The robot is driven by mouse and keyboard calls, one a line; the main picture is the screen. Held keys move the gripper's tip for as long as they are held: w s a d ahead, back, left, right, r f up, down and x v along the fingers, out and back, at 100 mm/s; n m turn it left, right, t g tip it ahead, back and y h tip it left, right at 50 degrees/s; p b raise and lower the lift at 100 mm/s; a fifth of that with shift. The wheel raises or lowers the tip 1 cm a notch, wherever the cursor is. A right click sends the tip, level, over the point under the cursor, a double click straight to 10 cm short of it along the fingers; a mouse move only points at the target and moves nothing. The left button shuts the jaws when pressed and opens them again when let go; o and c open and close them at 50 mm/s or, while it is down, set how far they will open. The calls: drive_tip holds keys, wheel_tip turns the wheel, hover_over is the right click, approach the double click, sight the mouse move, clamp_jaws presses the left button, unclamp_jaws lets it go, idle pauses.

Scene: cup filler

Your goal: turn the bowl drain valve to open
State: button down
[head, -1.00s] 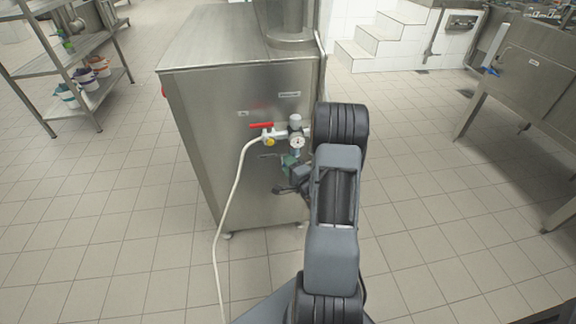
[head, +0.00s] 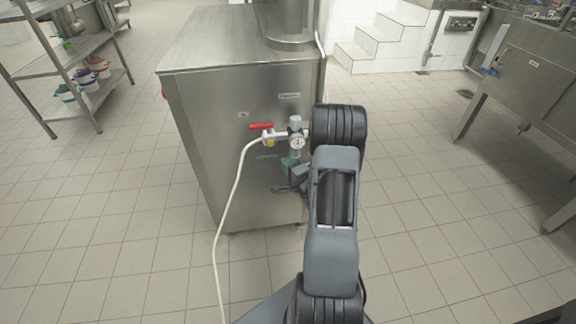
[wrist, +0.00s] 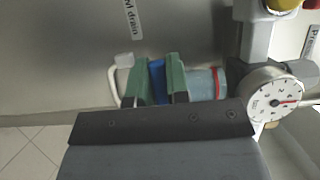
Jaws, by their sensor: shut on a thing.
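My gripper (wrist: 158,82) has green fingertips and is shut on a blue handle (wrist: 157,80), of which only a strip shows between the fingers. I take this to be the drain valve's handle, as a label ending in "drain" (wrist: 132,18) is on the steel panel close by. A pale blue-grey fitting with a red ring (wrist: 205,83) lies just right of the fingers in the wrist view. In the head view, my gripper (head: 290,165) is low on the cabinet's front, below the gauge. The valve body is mostly hidden by my fingers and arm.
A round gauge (head: 297,143) and a red lever (head: 261,126) sit above my gripper on the steel cabinet (head: 200,120). A white hose (head: 230,205) runs down to the floor. A shelf rack (head: 62,62) stands left, a steel table (head: 525,85) right. The floor between is clear.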

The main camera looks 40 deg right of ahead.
drive_tip(key=n, duration=0.1)
drive_tip(key=f+n+g, duration=0.1)
drive_tip(key=n, duration=0.1)
drive_tip(key=n+g, duration=0.1)
drive_tip(key=n, duration=0.1)
drive_tip(key=shift+s+d+f+h, duration=0.1)
drive_tip(key=shift+d+f+h, duration=0.1)
drive_tip(key=shift+f+h, duration=0.1)
drive_tip(key=shift+s+d+f+n+g+h+b, duration=0.3)
drive_tip(key=shift+n+g+h+b, duration=0.35)
drive_tip(key=shift+n+b, duration=0.6)
drive_tip(key=shift+s+d+f+n+g+h+b, duration=0.1)
drive_tip(key=shift+d+f+n+g+h+b, duration=0.3)
drive_tip(key=shift+n+b, duration=0.9)
drive_tip(key=shift+s+d+f+n+g+h+b, duration=0.2)
drive_tip(key=shift+d+n+g+h+b, duration=0.25)
drive_tip(key=shift+n+g+h+b, duration=0.8)
drive_tip(key=shift+r+n+t+p, duration=0.1)
drive_tip(key=shift+n+t+p, duration=0.2)
drive_tip(key=shift+n, duration=0.2)
drive_tip(key=c, duration=1.1)
unclamp_jaws()
drive_tip(key=shift+r, duration=0.1)
